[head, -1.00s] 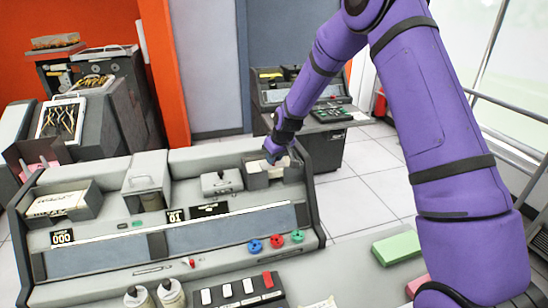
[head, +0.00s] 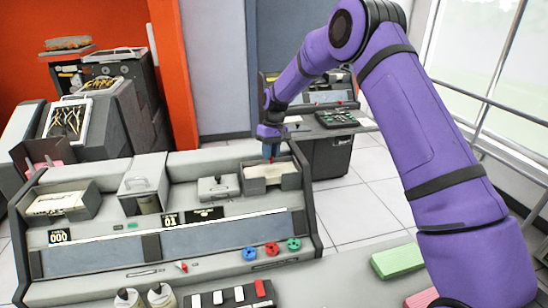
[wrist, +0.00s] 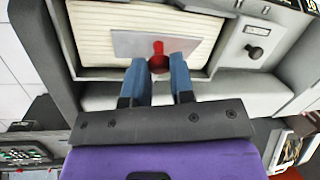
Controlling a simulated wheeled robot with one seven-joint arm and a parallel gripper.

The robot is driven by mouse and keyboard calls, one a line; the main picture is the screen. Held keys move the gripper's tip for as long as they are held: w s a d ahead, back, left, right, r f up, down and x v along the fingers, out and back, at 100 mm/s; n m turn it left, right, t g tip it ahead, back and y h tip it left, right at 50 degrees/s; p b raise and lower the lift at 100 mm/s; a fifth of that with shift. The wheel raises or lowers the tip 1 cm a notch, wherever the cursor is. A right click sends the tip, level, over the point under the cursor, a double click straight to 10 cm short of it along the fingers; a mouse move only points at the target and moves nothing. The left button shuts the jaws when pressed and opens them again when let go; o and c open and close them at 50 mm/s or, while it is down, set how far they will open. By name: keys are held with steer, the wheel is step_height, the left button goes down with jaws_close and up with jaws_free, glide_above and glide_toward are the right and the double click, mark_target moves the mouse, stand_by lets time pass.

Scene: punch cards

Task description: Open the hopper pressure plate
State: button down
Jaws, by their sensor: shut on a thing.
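The hopper (head: 256,187) is a grey open tray at the right end of the grey card machine, with cream cards (head: 283,170) in it. In the wrist view, the card stack (wrist: 90,22) shows as fine pale lines. A flat grey pressure plate (wrist: 125,43) lies against the cards, with a red knob (wrist: 158,48) on it. My gripper (wrist: 160,70) has its blue fingers on either side of the red knob and is shut on it. In the head view, my gripper (head: 270,152) points down into the hopper. The fingertips are partly hidden there.
A small grey handled block (head: 217,189) and a lidded bin (head: 146,185) stand left of the hopper. A dark console (head: 325,130) stands behind. A green block (head: 397,261) lies at the right.

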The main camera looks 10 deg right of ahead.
steer(key=w+g, duration=0.1)
steer(key=g, duration=0.1)
steer(key=w+r+g, duration=0.1)
steer(key=shift+g, duration=0.4)
steer(key=shift+w+r+m+g, duration=0.15)
steer(key=shift+w+g, duration=0.3)
steer(key=shift+g, duration=0.45)
steer(key=shift+w+r+m+g, duration=0.15)
steer(key=shift+w+g, duration=0.25)
steer(key=shift+g, duration=0.5)
steer(key=shift+f, duration=0.1)
steer(key=c, duration=1)
jaws_free()
steer(key=shift+w, duration=0.1)
